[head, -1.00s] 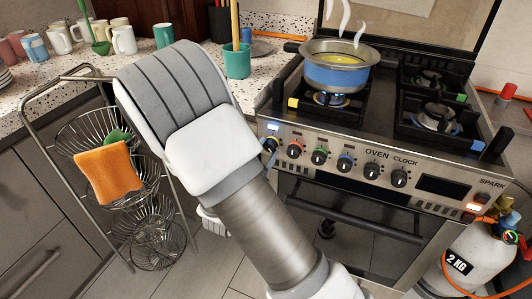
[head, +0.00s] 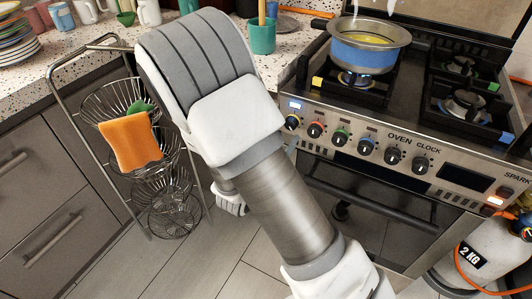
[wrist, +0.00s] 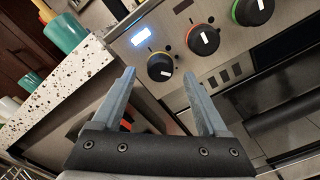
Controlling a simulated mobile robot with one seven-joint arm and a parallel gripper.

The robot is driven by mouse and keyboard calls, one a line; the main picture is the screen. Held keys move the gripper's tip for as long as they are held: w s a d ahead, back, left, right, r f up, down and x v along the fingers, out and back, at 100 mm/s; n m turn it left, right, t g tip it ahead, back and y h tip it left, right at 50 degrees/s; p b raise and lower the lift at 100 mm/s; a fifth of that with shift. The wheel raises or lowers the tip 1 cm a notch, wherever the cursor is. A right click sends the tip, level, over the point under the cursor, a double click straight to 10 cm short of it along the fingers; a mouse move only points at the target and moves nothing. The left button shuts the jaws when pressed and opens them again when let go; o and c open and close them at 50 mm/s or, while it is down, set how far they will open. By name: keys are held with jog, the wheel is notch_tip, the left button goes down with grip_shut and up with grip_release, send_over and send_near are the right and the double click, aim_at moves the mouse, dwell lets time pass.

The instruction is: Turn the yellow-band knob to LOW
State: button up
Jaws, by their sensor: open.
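The yellow-band knob (wrist: 160,67) is a black dial with a yellow ring and a white pointer mark, at the left end of the stove's front panel. It also shows in the head view (head: 291,122), just right of my arm. In the wrist view the pointer mark lies toward the lower right of the dial; no LOW label is readable. My gripper (wrist: 159,74) is open and empty. Its fingertips appear either side of the knob in the picture, apparently short of it, with no contact visible.
A blue-banded pot (head: 369,52) steams over a lit burner. The red-band knob (wrist: 203,40) and green-band knob (wrist: 252,11) sit close beside the yellow one. A speckled counter (wrist: 66,91) lies left of the stove. A wire basket rack (head: 172,160) stands left of my arm.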

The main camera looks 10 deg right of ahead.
jog(key=p+v, duration=0.2)
jog(key=v, duration=1.4)
jog(key=shift+d+r, duration=0.1)
jog(key=shift+d, duration=0.05)
